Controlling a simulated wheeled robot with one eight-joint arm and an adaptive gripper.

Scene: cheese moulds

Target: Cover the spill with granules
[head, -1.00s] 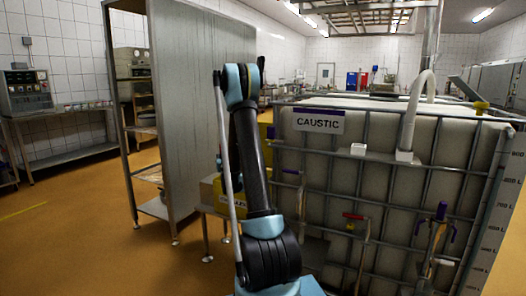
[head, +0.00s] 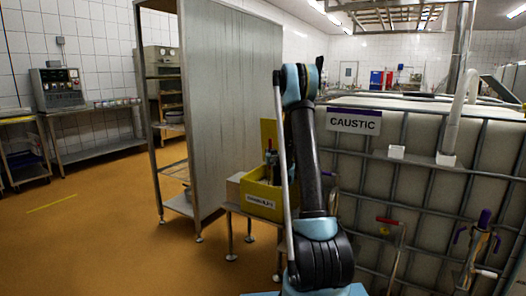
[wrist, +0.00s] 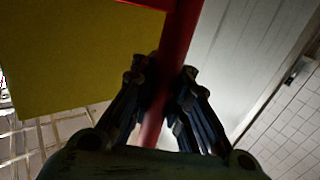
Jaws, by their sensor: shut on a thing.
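My gripper (wrist: 160,105) is shut on a red rod-like handle (wrist: 182,35) in the wrist view. A flat yellow surface (wrist: 80,50) fills the upper left behind it; I cannot tell whether it is joined to the handle. In the head view a yellow box (head: 262,199) with a white label, too small to read surely, stands on a low metal stand left of my arm. Something dark with a red part (head: 271,152) rises at the box; I cannot tell what it is. The gripper is not clear in the head view. No spill or granules are visible.
A large caged tank marked CAUSTIC (head: 400,190) stands close on the right. A tall metal rack (head: 225,110) stands left of the yellow box. A bench (head: 95,152) runs along the left wall. The orange floor (head: 110,235) at the left is open.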

